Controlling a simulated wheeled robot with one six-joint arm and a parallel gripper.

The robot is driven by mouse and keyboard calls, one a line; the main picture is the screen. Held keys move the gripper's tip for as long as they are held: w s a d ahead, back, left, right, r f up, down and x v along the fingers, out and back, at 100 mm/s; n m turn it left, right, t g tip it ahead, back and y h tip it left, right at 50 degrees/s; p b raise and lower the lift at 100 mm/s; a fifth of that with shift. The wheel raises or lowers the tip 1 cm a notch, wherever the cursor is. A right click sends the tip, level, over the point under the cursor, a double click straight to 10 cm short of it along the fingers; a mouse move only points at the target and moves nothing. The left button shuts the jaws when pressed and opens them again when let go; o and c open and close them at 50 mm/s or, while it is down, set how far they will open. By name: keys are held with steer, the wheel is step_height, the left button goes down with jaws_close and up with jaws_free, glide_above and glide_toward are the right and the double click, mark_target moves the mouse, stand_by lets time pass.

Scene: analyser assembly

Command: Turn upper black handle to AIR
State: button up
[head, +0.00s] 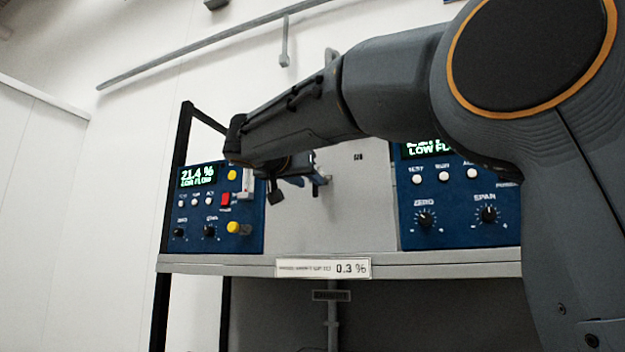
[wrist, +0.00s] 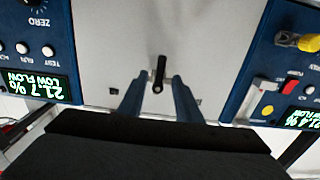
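The upper black handle (wrist: 158,74) shows in the wrist view on a pale grey panel between the two blue analysers. It is a short dark lever standing roughly upright in that view, with a round pale-centred end at the bottom. My gripper (wrist: 161,80) has its two blue fingers on either side of the handle, with a visible gap on each side. It is open; whether a finger touches the handle I cannot tell.
The left analyser (head: 186,218) reads 21.4 %, with a yellow knob (head: 238,228) and red switch (head: 226,198). The right analyser (head: 440,208) is partly behind my arm. A shelf edge (head: 220,264) with a 0.3 % label (head: 323,268) runs below.

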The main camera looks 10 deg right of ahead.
mark_target(314, 185)
steer(key=shift+p+x, duration=0.55)
steer(key=shift+x, duration=1.15)
jaws_close()
